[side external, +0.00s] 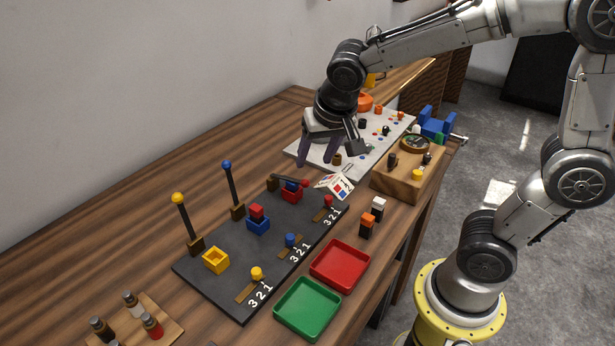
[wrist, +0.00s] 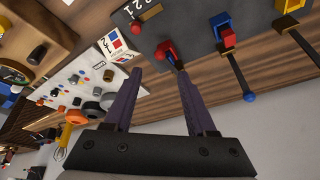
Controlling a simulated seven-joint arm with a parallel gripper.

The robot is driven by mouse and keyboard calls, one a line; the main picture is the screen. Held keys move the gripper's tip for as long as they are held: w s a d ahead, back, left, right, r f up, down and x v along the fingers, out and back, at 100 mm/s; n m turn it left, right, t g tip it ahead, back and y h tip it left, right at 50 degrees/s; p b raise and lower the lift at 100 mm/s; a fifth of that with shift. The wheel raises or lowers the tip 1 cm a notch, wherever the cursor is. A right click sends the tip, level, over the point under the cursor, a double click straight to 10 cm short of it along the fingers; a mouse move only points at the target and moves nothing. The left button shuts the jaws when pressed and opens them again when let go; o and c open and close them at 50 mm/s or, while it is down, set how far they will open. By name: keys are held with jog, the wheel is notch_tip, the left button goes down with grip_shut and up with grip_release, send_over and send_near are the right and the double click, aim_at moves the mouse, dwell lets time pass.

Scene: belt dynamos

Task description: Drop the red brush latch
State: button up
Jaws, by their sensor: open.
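The red brush latch (side external: 304,182) is a dark lever with a red ball. In the side view it lies low over the red holder (side external: 292,197), which has a blue block in it, at the far end of the dark board (side external: 240,285). My gripper (side external: 317,162) is open, above and beyond the latch, with nothing visible between its fingers. In the wrist view my gripper (wrist: 158,73) has its fingers spread, and the red parts (wrist: 165,48) show just past the fingertips. Ball and holder are hard to separate there.
The blue-knob lever (side external: 227,165) and yellow-knob lever (side external: 178,198) stand upright. A printed card (side external: 335,186) leans near the red holder. Red (side external: 340,265) and green (side external: 307,308) trays lie at the front. A white panel (side external: 350,165) and wooden box (side external: 405,185) stand beyond.

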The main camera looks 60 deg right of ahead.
aim_at(307, 181)
jog(key=x, duration=0.8)
jog(key=shift+f, duration=0.25)
grip_shut()
dwell(1.0)
